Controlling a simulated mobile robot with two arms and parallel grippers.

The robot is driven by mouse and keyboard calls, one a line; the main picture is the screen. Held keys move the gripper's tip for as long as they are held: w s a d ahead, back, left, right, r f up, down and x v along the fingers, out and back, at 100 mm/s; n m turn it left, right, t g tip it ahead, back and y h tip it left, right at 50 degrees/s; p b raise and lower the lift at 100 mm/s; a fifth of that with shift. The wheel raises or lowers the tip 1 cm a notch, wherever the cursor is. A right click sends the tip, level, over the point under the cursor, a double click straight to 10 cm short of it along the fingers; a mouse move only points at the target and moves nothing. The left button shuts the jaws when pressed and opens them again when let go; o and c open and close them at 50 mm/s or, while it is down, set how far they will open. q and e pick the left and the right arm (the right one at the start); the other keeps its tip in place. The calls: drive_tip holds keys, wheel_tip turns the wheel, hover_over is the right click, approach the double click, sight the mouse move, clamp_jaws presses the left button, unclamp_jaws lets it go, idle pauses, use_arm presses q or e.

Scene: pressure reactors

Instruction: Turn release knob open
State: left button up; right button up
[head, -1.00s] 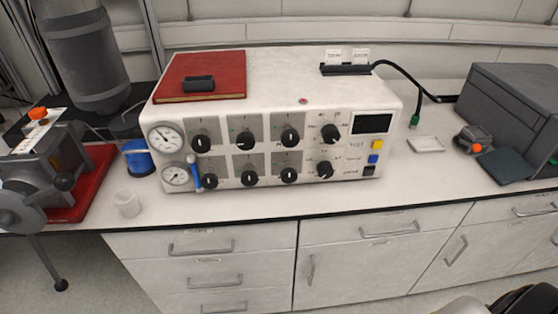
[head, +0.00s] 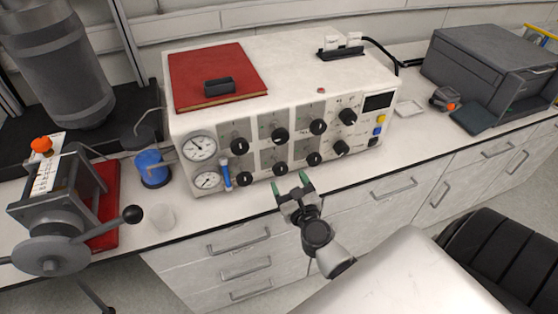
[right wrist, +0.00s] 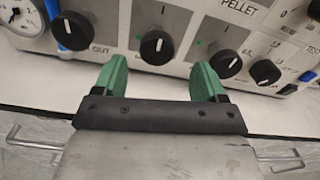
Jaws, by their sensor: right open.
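The white control panel box (head: 290,75) has two rows of black knobs with white pointer lines. That knob also shows in the head view (head: 341,148). Other lower knobs (right wrist: 157,47) (right wrist: 226,63) stand ahead of my fingers. My right gripper (head: 291,187) is open and empty in front of the panel's lower edge, apart from the knobs. Its green fingers also show in the right wrist view (right wrist: 159,66). My left gripper is out of view.
Two gauges (head: 200,146) and a blue handle (head: 226,174) are on the panel's left. A grey device with a crank (head: 60,200) and a small white cup (head: 163,217) stand left. The bench front edge runs below my gripper.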

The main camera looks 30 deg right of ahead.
sight(282, 171)
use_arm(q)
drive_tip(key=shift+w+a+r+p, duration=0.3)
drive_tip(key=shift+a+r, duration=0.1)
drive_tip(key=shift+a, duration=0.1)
use_arm(e)
drive_tip(key=x, duration=0.8)
drive_tip(key=shift+a, duration=0.2)
drive_tip(key=shift+c, duration=0.5)
drive_tip(key=shift+s, duration=0.1)
drive_tip(key=c, duration=0.8)
